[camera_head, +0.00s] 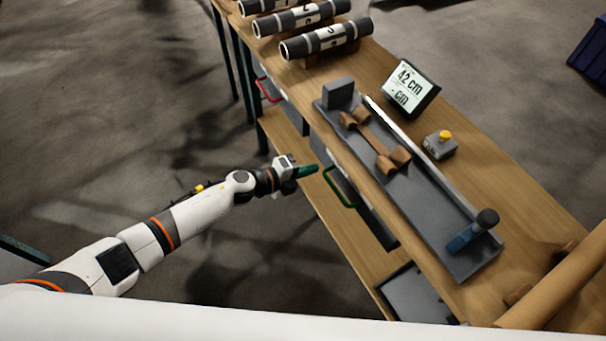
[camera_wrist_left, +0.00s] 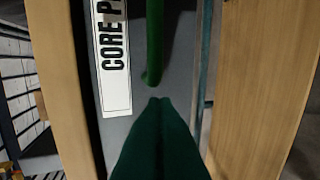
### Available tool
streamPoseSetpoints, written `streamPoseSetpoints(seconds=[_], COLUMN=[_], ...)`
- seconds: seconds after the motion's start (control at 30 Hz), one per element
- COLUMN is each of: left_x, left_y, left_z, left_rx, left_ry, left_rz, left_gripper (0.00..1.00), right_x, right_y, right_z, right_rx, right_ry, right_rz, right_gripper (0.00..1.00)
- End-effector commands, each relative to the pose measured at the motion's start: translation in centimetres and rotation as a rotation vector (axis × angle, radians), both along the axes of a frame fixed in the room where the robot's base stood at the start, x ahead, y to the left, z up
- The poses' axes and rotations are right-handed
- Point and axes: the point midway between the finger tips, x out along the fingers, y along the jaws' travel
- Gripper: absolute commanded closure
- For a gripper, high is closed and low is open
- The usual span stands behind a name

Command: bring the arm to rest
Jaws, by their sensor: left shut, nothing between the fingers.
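My left gripper (camera_head: 308,170) is shut and empty, its green fingers pressed together. In the head view it is just left of the bench edge, beside a drawer with a green handle (camera_head: 338,188). In the left wrist view the closed fingers (camera_wrist_left: 160,105) point at the green handle (camera_wrist_left: 154,45), with a small gap showing between them. A white label (camera_wrist_left: 111,60) reading "CORE P" is on the grey drawer front. My left arm stretches in from the lower left. My right gripper is not in view.
The wooden bench (camera_head: 480,185) carries a grey measuring trough (camera_head: 415,205) with a wooden cradle, a display (camera_head: 410,85) reading 42 cm and a yellow-button box (camera_head: 440,144). Several grey rolls (camera_head: 325,38) lie at the back. A brown tube (camera_head: 555,280) lies front right. Floor at left is open.

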Motion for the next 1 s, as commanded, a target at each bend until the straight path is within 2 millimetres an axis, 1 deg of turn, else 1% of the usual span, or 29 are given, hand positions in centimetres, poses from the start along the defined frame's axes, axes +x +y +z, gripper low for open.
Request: streamPoseSetpoints(seconds=[0.03,0.1,0.2,0.27,0.4,0.53,0.77,0.87,0.97,1.0], left_x=[-0.8,-1.8,-3.1,-3.7,-4.7,-5.2,-5.3,-4.8,-4.1,-4.2], left_y=[1.4,2.8,4.5,5.4,7.0,7.7,7.9,8.7,10.9,12.2], left_z=[0.5,1.0,1.6,1.9,2.5,2.8,2.8,1.4,-2.4,-4.6], left_rx=[0.005,0.005,0.005,0.005,0.004,0.003,0.001,-0.032,-0.11,-0.149], left_ry=[0.0,0.001,0.002,0.002,0.003,0.002,0.006,0.059,0.194,0.268], left_rz=[0.0,0.0,0.001,0.0,0.001,0.0,0.006,0.082,0.276,0.379], left_gripper=[1.0,1.0,1.0,1.0,1.0,1.0,1.0,1.0,1.0,1.0], right_x=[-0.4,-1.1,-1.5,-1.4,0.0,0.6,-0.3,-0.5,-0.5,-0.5], right_y=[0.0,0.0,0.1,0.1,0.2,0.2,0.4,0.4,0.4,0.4], right_z=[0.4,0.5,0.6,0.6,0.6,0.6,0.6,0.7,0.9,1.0], right_rx=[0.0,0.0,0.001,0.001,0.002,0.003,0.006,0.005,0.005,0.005], right_ry=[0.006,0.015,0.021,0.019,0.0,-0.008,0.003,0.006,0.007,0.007], right_rz=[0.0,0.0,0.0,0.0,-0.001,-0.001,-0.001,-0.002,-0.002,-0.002], right_gripper=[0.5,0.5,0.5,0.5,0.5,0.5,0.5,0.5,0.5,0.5])
